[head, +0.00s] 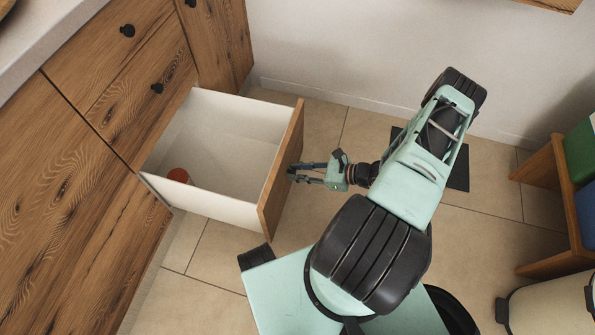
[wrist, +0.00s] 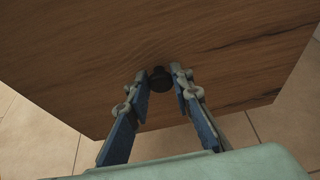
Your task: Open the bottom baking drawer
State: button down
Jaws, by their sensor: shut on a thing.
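The bottom drawer (head: 283,172) is pulled well out of the wooden cabinet, with its white inside showing. A small reddish-orange round thing (head: 178,175) lies inside, near the cabinet side. My gripper (head: 293,172) is at the outer face of the drawer front. In the wrist view, the drawer front (wrist: 230,50) fills the upper part, and a dark round knob (wrist: 160,80) sits between the fingertips of my gripper (wrist: 161,82). The gripper is shut on the knob. In the head view the knob is hidden by the fingers.
Closed drawers with black knobs (head: 127,31) are above the open one. A wooden shelf unit (head: 545,165) with green and blue things stands at the right, beside a cream bin (head: 550,305). Tiled floor (head: 490,225) is clear between my arm and the shelf.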

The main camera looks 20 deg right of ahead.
jog(key=c, duration=1.7)
grip_release()
jog(key=shift+c, duration=0.2)
jog(key=v, duration=1.2)
